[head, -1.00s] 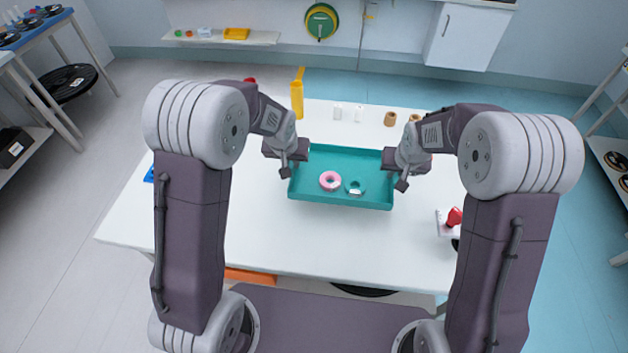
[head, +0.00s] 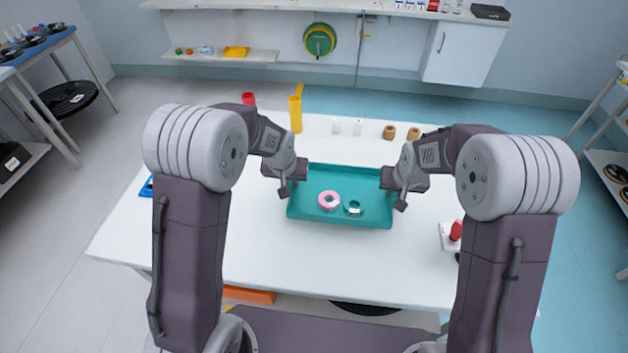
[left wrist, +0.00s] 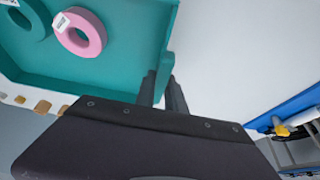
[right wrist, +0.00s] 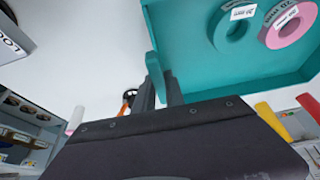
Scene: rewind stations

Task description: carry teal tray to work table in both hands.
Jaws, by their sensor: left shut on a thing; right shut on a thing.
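The teal tray (head: 340,221) is level over the middle of the white work table (head: 250,250); I cannot tell whether it touches the table top. A pink roll (head: 329,200) and a teal roll (head: 353,208) lie flat in it, side by side. My left gripper (head: 286,188) is shut on the tray's left wall, and the left wrist view shows its fingers (left wrist: 162,92) around the rim. My right gripper (head: 400,197) is shut on the right wall, and the right wrist view shows its fingers (right wrist: 157,88) at the teal rim. Both tips are partly hidden.
A yellow cylinder (head: 295,114), a red one (head: 248,99), white pieces (head: 357,128) and brown rolls (head: 390,132) stand along the table's back edge. A white device with a red part (head: 456,230) is at the right. The table's front is clear.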

